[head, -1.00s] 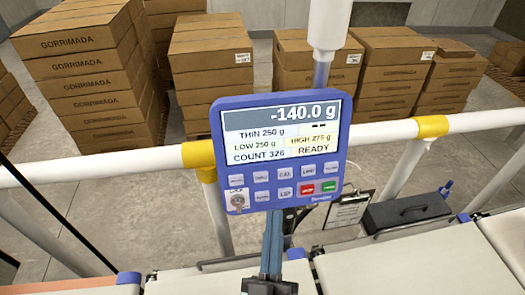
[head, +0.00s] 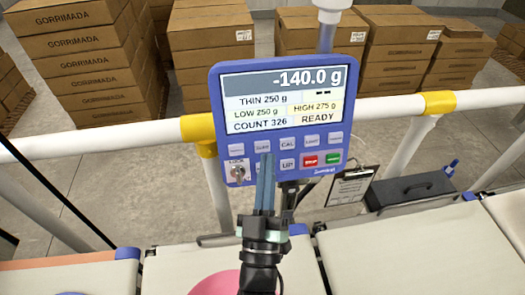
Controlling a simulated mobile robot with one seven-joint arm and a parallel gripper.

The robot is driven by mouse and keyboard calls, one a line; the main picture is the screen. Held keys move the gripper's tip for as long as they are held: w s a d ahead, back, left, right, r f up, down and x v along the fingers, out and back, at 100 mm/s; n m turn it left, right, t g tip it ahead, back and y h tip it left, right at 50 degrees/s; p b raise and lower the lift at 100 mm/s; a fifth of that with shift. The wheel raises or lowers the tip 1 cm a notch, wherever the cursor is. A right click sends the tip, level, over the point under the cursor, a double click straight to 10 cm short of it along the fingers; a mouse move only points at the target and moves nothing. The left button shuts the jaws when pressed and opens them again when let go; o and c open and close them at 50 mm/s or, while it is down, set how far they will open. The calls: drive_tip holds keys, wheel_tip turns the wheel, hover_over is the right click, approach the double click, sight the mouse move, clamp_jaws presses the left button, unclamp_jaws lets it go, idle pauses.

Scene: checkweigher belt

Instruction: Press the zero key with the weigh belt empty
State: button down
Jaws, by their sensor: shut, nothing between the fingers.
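The blue control panel (head: 218,105) stands upright ahead of me. Its display (head: 284,100) reads -140.0 g, COUNT 326 and READY.
A white rail (head: 390,107) with yellow joints runs behind the panel. A key switch (head: 237,173) sits at the keypad's lower left. A clipboard (head: 350,187) and a dark box (head: 410,191) are at right. Stacked cartons (head: 80,60) stand behind. Another belt (head: 410,250) lies right.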

drive_tip(key=shift+w+a+f, duration=0.15)
drive_tip(key=shift+w, duration=0.55)
drive_tip(key=shift+w+f+b, duration=0.1)
drive_tip(key=shift+b, duration=0.25)
idle(1.3)
drive_tip(key=shift+w, duration=0.3)
drive_tip(key=shift+w+a+f+b, duration=0.15)
drive_tip(key=shift+w+b, duration=0.2)
drive_tip(key=shift+b, duration=0.05)
idle(0.5)
idle(0.4)
drive_tip(key=shift+s+r+p, duration=0.25)
drive_tip(key=shift+s+p, duration=0.2)
drive_tip(key=shift+s, duration=0.35)
drive_tip(key=s, duration=0.1)
drive_tip(key=s+d+r+p, duration=0.1)
drive_tip(key=s, duration=0.1)
drive_tip(key=s+p, duration=0.1)
drive_tip(key=shift+s+d+r, duration=0.15)
drive_tip(key=shift+s, duration=0.2)
